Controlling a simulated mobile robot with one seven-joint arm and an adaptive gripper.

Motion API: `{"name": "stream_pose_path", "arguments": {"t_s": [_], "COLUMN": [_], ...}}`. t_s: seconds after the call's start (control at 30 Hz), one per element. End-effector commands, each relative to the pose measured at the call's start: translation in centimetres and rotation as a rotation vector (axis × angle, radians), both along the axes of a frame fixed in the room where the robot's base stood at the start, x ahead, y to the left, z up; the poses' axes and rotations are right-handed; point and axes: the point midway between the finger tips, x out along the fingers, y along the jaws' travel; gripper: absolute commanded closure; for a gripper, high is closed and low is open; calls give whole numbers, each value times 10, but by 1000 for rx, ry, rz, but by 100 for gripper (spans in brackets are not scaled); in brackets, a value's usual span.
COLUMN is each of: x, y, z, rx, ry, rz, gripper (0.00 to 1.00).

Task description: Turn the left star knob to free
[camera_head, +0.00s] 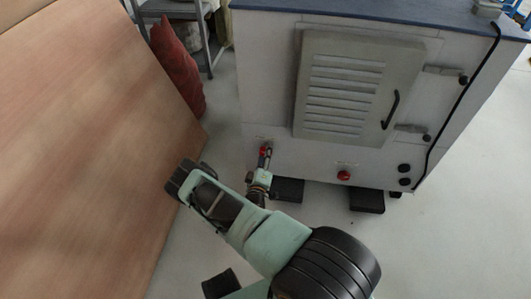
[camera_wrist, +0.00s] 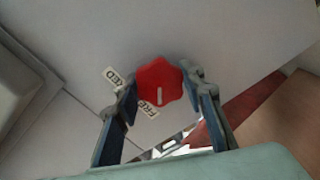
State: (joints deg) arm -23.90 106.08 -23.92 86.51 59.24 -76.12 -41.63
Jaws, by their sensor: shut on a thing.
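The left star knob (camera_wrist: 158,79) is red with a white pointer line and sits low on the machine's front. It also shows in the head view (camera_head: 264,149), partly covered by my gripper. My gripper (camera_wrist: 162,88) has one finger on each side of the knob and is shut on it. In the wrist view the pointer line points down the picture, close to the FREE label (camera_wrist: 147,107). A second label (camera_wrist: 114,76), partly hidden by a finger and seemingly FIXED, lies up and left. The right star knob (camera_head: 344,175) is red and stands clear of my gripper.
The grey machine cabinet (camera_head: 261,80) has a louvred door (camera_head: 346,85) with a black handle (camera_head: 390,110). Black feet (camera_head: 367,201) stick out below. A wooden panel (camera_head: 85,140) leans close on the left, with a red sack-like thing (camera_head: 177,65) behind. Floor is clear at right.

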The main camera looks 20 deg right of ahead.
Motion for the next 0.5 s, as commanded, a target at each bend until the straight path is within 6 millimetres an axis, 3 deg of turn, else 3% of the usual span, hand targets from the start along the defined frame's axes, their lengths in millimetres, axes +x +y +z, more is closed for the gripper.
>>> {"name": "stream_pose_path", "arguments": {"t_s": [0.5], "x": [1], "y": [-1], "z": [1], "rx": [-158], "ry": [106], "rz": [0], "gripper": [87]}}
